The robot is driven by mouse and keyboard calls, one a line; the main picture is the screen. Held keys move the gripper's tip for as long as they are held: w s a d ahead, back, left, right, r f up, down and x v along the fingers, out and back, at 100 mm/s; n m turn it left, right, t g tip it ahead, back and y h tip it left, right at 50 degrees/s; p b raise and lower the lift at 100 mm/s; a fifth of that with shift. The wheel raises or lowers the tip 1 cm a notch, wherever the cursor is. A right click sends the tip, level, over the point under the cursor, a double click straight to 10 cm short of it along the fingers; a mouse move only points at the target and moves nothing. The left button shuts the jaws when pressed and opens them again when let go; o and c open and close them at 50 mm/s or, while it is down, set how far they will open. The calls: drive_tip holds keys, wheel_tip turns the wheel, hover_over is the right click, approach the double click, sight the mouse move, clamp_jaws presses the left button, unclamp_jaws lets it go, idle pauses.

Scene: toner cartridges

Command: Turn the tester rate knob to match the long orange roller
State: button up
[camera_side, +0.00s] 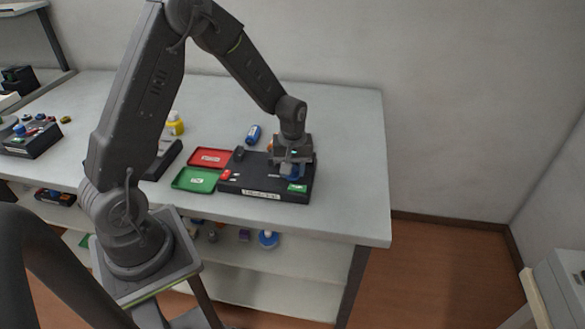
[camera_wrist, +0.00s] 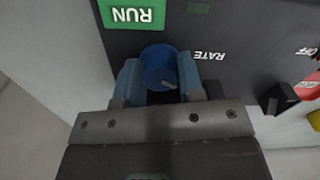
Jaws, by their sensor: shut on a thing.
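The tester (camera_side: 262,187) is a dark box near the table's right front. In the wrist view its dark panel (camera_wrist: 240,30) carries a blue round knob (camera_wrist: 158,66) beside the printed word RATE. My gripper (camera_side: 291,170) is over the right part of the tester. In the wrist view my gripper (camera_wrist: 160,80) has its two blue fingers on either side of the blue knob and is shut on it. The knob's pointer mark and any scale cannot be made out. I cannot pick out a long orange roller in either view.
A green RUN label (camera_wrist: 137,14) is close to the knob. A black switch (camera_wrist: 277,99) marked OFF is to the right. A red tray (camera_side: 210,157) and a green tray (camera_side: 195,179) lie left of the tester. A blue bottle (camera_side: 253,134) lies behind; a yellow bottle (camera_side: 175,124) stands further left.

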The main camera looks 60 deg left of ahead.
drive_tip(key=o, duration=0.6)
drive_tip(key=shift+o, duration=0.2)
drive_tip(key=shift+r, duration=0.1)
wheel_tip(320, 180, up, 14)
